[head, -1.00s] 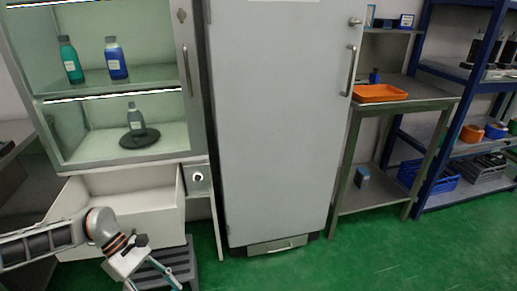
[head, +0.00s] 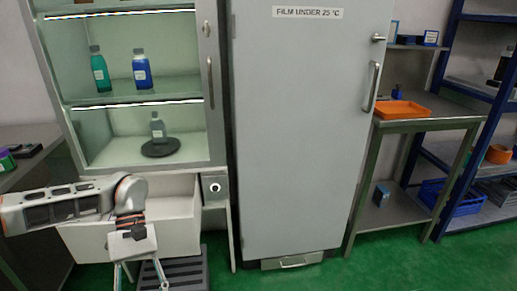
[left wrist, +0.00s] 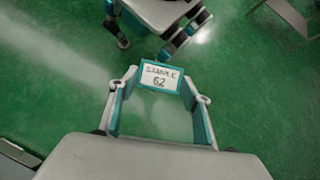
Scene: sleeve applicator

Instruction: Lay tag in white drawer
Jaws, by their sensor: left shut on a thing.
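The tag (left wrist: 161,76) is a small white card with a teal border, marked "SAMPLE 62". It sits between the fingertips of my left gripper (left wrist: 160,88) in the left wrist view. In the head view my left gripper (head: 140,281) points down in front of the white drawer (head: 181,235), and the tag cannot be made out there. The white drawer is pulled out under the glass-fronted cabinet. My left arm hides its left part, and its floor is mostly hidden. My right gripper is not in view.
Above the drawer, the cabinet (head: 220,100) holds a teal bottle (head: 100,72), a blue bottle (head: 142,72) and a grey bottle (head: 158,130) on a dark disc. A dark slatted step (head: 185,274) stands below. A tall grey door (head: 300,140) is to the right.

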